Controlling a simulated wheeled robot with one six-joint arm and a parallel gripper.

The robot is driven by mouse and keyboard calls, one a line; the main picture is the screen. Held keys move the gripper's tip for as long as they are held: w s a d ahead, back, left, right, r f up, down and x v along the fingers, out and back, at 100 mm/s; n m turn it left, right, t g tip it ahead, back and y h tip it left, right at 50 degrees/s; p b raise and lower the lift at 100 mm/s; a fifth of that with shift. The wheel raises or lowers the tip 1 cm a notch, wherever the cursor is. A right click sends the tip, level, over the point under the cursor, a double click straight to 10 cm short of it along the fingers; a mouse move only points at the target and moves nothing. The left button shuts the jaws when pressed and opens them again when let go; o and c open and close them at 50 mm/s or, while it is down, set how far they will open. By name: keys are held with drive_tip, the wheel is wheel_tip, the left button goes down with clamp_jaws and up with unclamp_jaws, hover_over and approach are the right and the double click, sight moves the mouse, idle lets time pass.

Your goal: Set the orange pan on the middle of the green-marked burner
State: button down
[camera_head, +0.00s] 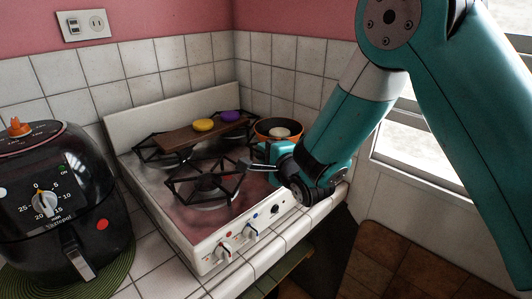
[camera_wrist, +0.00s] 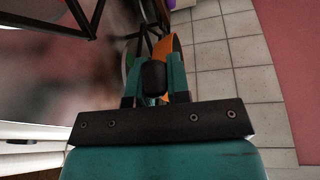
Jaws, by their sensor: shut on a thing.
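The orange pan (camera_head: 270,138) is at the back right of the stove, with a pale round thing inside it. In the wrist view its orange side (camera_wrist: 177,46) shows just beyond my fingers. My gripper (camera_wrist: 153,78) is shut on the pan's black handle. In the head view my gripper (camera_head: 282,155) is just in front of the pan, at the stove's right side. A thin green curve (camera_wrist: 130,58) shows beside my left finger; I cannot tell if it marks a burner. Whether the pan touches the stove is unclear.
A front burner with a black grate (camera_head: 205,183) is empty. A brown board (camera_head: 190,134) carrying a yellow piece (camera_head: 203,125) and a purple piece (camera_head: 230,116) lies across the back grates. A black air fryer (camera_head: 55,205) stands left. Tiled walls close the back and right.

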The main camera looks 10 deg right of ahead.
idle(0.3)
drive_tip(key=c, duration=1)
unclamp_jaws()
drive_tip(key=shift+s+f, duration=0.1)
drive_tip(key=shift+f, duration=0.1)
drive_tip(key=b+v, duration=1.7)
drive_tip(key=b, duration=0.2)
drive_tip(key=shift+s+r, duration=0.1)
drive_tip(key=shift+s, duration=0.05)
